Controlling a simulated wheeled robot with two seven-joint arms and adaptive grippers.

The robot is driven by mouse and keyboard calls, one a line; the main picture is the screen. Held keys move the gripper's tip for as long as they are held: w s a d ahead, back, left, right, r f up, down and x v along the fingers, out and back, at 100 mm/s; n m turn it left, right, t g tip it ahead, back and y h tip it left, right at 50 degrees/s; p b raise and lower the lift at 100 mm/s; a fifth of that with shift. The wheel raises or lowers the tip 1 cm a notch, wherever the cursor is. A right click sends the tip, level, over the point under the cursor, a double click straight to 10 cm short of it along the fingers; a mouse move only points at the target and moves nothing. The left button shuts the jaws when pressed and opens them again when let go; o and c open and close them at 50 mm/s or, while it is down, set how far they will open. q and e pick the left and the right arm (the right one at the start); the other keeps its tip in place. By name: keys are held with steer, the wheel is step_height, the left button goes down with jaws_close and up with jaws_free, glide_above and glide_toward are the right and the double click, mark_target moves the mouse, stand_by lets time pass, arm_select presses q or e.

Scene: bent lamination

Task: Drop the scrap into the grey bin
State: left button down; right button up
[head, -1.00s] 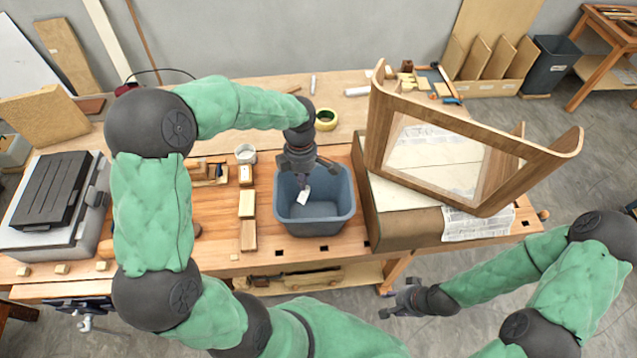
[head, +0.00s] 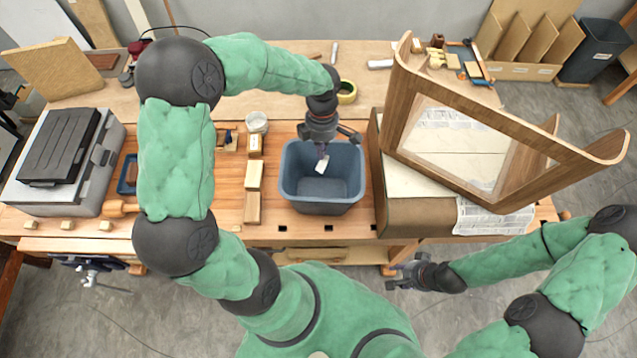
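The scrap is a small pale piece (head: 321,166) seen against the inside of the grey bin. The grey bin (head: 322,208) is an open blue-grey tub on the wooden workbench. My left gripper (head: 322,153) points down over the bin and looks shut on the scrap, which hangs from its tips. The exact contact is small and hard to see. The scrap's height above the bin floor cannot be told. My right gripper (head: 398,276) is low in front of the bench, apart from everything, and appears empty. Its finger opening is unclear.
A bent wooden frame (head: 400,95) stands right of the bin on a block. Wooden blocks (head: 253,175) and a white cup (head: 257,122) lie left of it. A yellow tape roll (head: 347,92) sits behind. A dark bin (head: 597,50) stands far right.

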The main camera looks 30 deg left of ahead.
arm_select(q)
steer(key=shift+w+f, duration=0.15)
steer(key=shift+f, duration=0.1)
steer(key=c, duration=1.4)
jaws_free()
steer(key=shift+o, duration=0.2)
step_height(320, 180, up, 12)
steer(key=w, duration=0.1)
steer(key=shift+a, duration=0.35)
